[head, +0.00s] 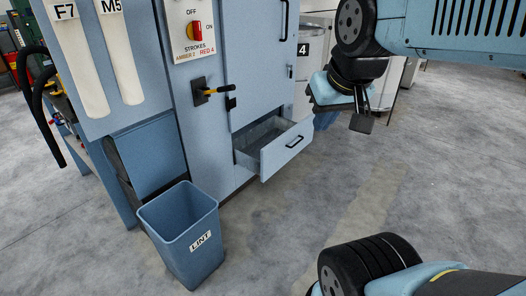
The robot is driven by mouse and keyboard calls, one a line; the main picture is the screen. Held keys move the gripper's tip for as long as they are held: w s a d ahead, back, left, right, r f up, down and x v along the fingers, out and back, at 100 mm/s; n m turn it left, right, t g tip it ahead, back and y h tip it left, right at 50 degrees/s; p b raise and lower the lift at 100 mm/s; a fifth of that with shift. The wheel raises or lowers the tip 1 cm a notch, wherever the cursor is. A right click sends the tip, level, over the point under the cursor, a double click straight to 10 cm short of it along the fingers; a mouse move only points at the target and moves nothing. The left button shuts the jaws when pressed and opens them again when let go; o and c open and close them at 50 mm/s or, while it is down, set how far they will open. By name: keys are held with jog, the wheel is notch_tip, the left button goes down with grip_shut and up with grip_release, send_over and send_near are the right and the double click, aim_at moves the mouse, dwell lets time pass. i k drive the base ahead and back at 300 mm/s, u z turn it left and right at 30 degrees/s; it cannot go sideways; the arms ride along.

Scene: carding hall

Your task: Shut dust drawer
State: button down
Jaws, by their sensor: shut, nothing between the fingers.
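The dust drawer (275,162) is at the bottom of the blue cabinet and stands pulled out, with its grey inside showing. Its blue front has a dark bar handle (294,141) and faces right. My gripper (362,124) hangs in the air to the right of the drawer in the picture, apart from it. It is shut and empty. My arm comes in from the top right.
A blue bin marked LINT (183,232) stands on the floor left of the drawer. A yellow-and-black lever (213,90) and a red switch (196,31) are on the cabinet above. The concrete floor in front of the drawer is clear.

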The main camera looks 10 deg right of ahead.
aim_at(263, 150)
jog(key=u, duration=0.05)
jog(key=i, duration=0.9)
jog(key=z, duration=0.05)
